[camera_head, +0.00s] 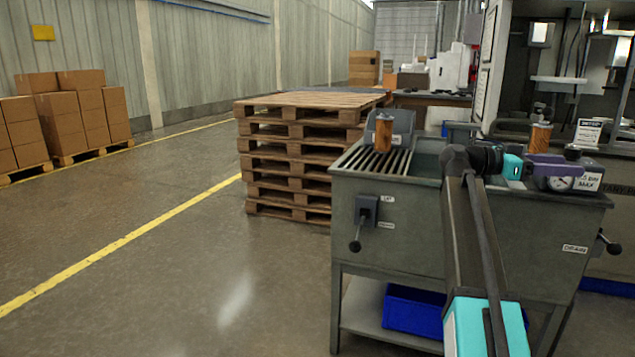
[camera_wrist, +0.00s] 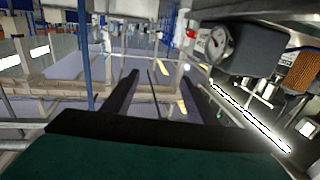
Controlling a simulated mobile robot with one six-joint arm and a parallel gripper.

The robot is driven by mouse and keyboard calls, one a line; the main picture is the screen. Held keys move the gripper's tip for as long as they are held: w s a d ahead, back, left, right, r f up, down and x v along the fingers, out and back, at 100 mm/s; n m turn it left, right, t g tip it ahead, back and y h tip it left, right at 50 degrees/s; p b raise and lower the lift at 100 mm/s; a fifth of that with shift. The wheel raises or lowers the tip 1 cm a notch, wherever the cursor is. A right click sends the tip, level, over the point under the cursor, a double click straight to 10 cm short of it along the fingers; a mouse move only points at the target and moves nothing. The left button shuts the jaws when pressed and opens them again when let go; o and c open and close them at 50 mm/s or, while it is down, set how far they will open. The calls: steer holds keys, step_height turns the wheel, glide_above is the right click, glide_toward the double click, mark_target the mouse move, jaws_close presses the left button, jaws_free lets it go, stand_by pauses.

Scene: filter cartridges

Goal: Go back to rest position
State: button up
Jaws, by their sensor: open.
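My gripper (camera_wrist: 159,76) is open in the wrist view, with its two dark fingers apart and nothing between them. In the head view my arm reaches up to the bench and its wrist end points right, in front of the bench's right part. An orange filter cartridge (camera_head: 383,132) stands upright on the slatted left part of the grey bench (camera_head: 450,225). A second orange cartridge (camera_head: 540,137) stands at the right, behind the wrist end, its lower part hidden. An orange ribbed cartridge (camera_wrist: 303,70) shows at the right edge of the wrist view, apart from the fingers.
A round gauge (camera_head: 559,183) sits by the bench's right end and also shows in the wrist view (camera_wrist: 217,42). Stacked pallets (camera_head: 290,150) stand behind the bench at left. A blue bin (camera_head: 413,312) lies on the lower shelf. The floor at left is clear.

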steer(key=w+a+f+n+t+y, duration=0.2)
steer(key=a+f+n, duration=0.15)
steer(key=f, duration=0.75)
steer(key=w+a+f+n+t+y, duration=0.2)
steer(key=w+f+n, duration=0.15)
steer(key=f, duration=0.75)
steer(key=s+a+f+n+y, duration=0.25)
steer(key=a+f, duration=0.45)
steer(key=f, duration=0.5)
steer(key=s+a+f+n+t+y, duration=0.1)
steer(key=s+a+f+n+y, duration=0.2)
steer(key=a+f, duration=0.6)
steer(key=s+a+f+n+y, duration=0.1)
steer(key=a+f+n+y, duration=0.25)
steer(key=f, duration=1.05)
steer(key=s+a+f+n+g+y, duration=0.1)
steer(key=s+a+f+n+y, duration=0.1)
steer(key=s+a+f, duration=0.5)
steer(key=s+a+f+n+y, duration=0.2)
steer(key=s+a+f, duration=0.3)
steer(key=a, duration=0.4)
steer(key=s+r+g+p, duration=0.2)
steer(key=s+r+p, duration=0.5)
steer(key=s+p, duration=0.5)
steer(key=s+r+g+p, duration=0.3)
steer(key=s+r+p, duration=0.5)
steer(key=p, duration=1.4)
steer(key=s, duration=0.4)
steer(key=shift+s+a+g+y, duration=0.25)
steer(key=shift+a+g+y, duration=0.05)
